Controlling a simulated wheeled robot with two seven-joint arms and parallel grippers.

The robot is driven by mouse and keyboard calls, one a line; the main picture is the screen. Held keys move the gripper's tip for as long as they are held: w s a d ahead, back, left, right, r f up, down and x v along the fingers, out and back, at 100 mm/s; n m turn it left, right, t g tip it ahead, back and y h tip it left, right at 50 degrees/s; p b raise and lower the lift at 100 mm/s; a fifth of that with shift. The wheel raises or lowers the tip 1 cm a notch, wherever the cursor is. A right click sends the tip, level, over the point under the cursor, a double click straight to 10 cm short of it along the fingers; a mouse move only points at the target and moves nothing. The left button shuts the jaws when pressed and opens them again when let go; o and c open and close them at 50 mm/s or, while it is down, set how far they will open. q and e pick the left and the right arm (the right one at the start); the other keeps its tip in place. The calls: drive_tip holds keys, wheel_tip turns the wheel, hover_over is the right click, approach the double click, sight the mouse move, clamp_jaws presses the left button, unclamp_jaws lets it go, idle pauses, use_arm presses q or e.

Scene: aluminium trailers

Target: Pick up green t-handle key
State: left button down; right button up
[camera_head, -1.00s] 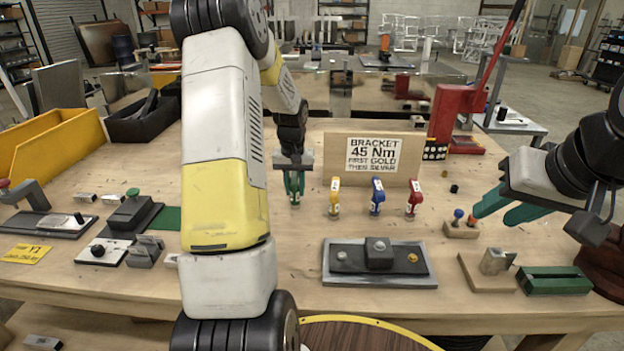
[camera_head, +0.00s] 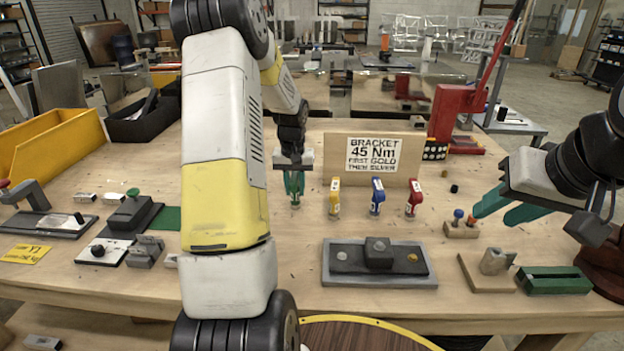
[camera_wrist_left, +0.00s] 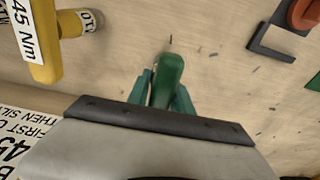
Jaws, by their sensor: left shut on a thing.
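The green t-handle key (camera_wrist_left: 168,80) stands between the teal fingers of my left gripper (camera_wrist_left: 163,95) in the left wrist view. My left gripper (camera_head: 294,184) is shut on it, down at the table at the left end of the row of keys. In the head view the fingers hide most of the green key. My right gripper (camera_head: 497,208) hangs over the right side of the table, its teal fingers apart and empty.
Yellow (camera_head: 335,197), blue (camera_head: 377,196) and red (camera_head: 414,197) keys stand upright to the right of the green one. Behind them stands a sign board (camera_head: 345,158). A bracket on a grey plate (camera_head: 340,277) lies in front. A yellow bin (camera_head: 60,140) stands far left.

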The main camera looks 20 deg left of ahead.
sight(295, 176)
use_arm(q)
drive_tip(key=shift+r, duration=0.55)
drive_tip(key=r, duration=0.2)
drive_tip(key=shift+s+d+r, duration=0.25)
drive_tip(key=shift+s+r, duration=0.1)
drive_tip(key=s+d+r, duration=0.1)
drive_tip(key=s+d, duration=0.7)
drive_tip(key=s, duration=0.4)
drive_tip(key=shift+s+d, duration=0.25)
drive_tip(key=shift+r, duration=0.1)
